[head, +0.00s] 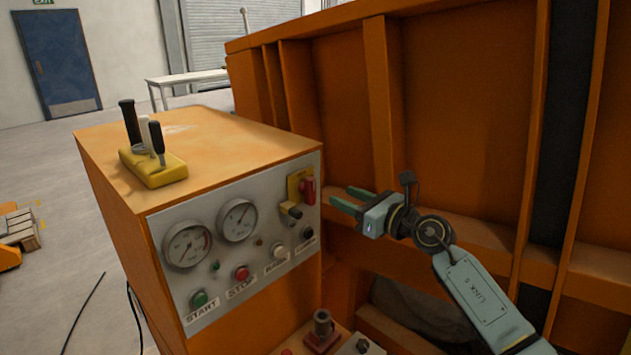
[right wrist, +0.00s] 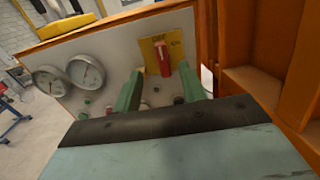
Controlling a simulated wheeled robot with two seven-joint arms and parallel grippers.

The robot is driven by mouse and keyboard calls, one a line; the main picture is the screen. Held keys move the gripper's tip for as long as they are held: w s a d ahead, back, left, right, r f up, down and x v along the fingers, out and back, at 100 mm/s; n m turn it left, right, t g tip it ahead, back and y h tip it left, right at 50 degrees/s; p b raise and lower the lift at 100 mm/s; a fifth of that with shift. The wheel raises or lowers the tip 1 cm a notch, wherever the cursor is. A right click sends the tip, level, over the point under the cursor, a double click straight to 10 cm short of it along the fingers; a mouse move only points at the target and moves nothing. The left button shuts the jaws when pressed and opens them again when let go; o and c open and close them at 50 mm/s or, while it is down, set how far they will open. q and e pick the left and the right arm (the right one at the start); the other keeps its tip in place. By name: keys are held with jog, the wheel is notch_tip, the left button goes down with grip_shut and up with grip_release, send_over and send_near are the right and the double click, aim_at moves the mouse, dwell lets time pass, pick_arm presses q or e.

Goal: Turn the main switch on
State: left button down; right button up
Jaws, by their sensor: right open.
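The main switch (head: 308,191) is a red handle on a yellow plate, at the upper right of the grey control panel (head: 190,285). In the right wrist view, the red switch (right wrist: 164,58) stands roughly upright on its yellow plate. My right gripper (head: 340,194) is open and empty, just to the right of the switch in the head view, with its fingers pointing toward the panel. In the right wrist view, the fingers (right wrist: 160,74) stand on either side below the switch, apart from it as far as I can tell. My left gripper is not in view.
Below the switch is a small yellow-and-black lever (head: 291,211). Two gauges (head: 238,220) and several push buttons (head: 241,273) share the panel. A yellow lever block (head: 155,168) sits on the cabinet top. The ribbed orange wall (head: 450,120) stands close behind my right arm.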

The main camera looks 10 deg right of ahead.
aim_at(314, 183)
jog(key=b+x, duration=0.1)
jog(key=x, duration=0.9)
grip_shut()
